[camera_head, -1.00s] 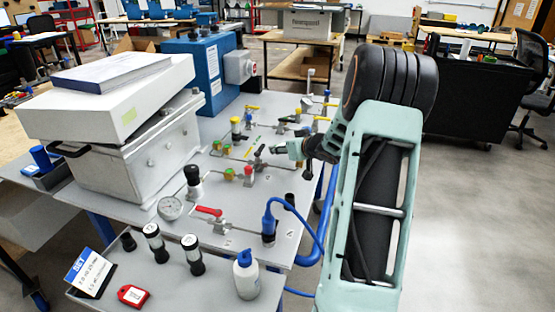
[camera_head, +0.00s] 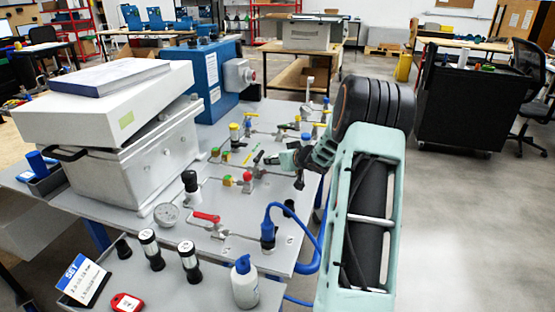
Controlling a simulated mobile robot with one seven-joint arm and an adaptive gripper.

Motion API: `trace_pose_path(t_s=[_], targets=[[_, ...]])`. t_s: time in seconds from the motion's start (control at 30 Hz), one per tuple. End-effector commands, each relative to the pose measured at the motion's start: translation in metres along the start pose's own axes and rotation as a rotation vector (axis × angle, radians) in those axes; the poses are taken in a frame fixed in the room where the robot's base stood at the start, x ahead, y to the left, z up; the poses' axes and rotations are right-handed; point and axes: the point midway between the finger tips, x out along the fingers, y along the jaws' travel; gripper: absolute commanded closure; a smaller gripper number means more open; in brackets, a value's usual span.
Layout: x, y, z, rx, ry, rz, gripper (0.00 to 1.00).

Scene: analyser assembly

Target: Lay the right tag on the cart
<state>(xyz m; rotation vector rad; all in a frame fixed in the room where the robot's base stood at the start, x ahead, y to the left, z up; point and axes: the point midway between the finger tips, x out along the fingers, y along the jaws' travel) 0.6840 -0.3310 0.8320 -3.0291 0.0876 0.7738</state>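A red tag (camera_head: 127,302) with a white label lies flat on a lower grey top (camera_head: 205,287) at the front left, probably the cart. No second tag can be made out. My gripper (camera_head: 299,181) is small and dark at the end of my arm, over the right part of the grey panel of valves and pipes (camera_head: 225,210). It is far behind and to the right of the red tag. Its fingers are too small to tell whether they are open or hold anything.
A blue-and-white SET card (camera_head: 82,280), black-and-white cylinders (camera_head: 151,249) and a white bottle with a blue cap (camera_head: 245,283) stand near the tag. A blue hose (camera_head: 300,222) loops beside my arm. A black trolley (camera_head: 470,105) stands right, with clear floor before it.

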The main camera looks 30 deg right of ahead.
Motion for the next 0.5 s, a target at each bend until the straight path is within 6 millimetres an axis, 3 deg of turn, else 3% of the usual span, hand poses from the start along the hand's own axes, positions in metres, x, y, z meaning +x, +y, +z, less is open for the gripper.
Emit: trace_pose_path(t_s=[0.3,0.33,0.5], targets=[[0.005,-0.001,0.011,0.000,-0.003,-0.001,0.71],[0.005,-0.001,0.011,0.000,-0.003,-0.001,0.53],[0.005,-0.001,0.013,0.001,-0.007,-0.001,0.37]])
